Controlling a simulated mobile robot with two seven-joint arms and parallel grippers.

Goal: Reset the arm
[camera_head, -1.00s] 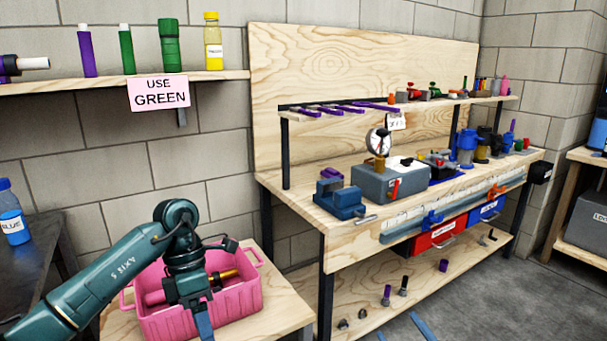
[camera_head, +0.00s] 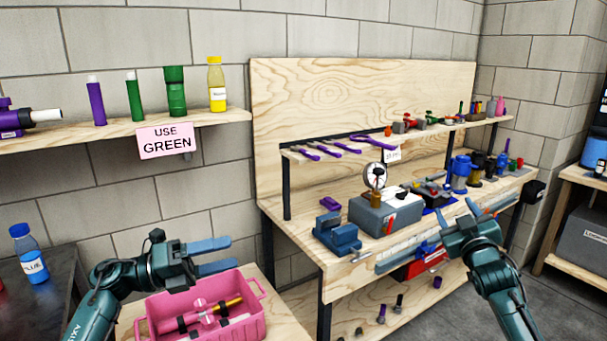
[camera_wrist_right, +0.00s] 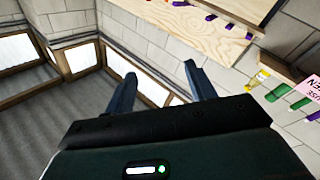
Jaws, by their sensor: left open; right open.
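In the head view my left gripper (camera_head: 214,257) is at lower left, above the pink crate, with its two blue fingers apart and nothing between them. My right gripper (camera_head: 470,212) is raised in front of the workbench at the right, and its near body hides part of the drawers. In the right wrist view its fingers (camera_wrist_right: 160,85) stand well apart with nothing between them.
The pink crate (camera_head: 250,330) holds pink and orange-ended filter parts on a small wooden table. The workbench (camera_head: 290,210) carries a blue vise (camera_head: 338,234) and a grey box (camera_head: 375,213). A shelf (camera_head: 100,136) with bottles and a "USE GREEN" sign (camera_head: 165,141) hangs at left.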

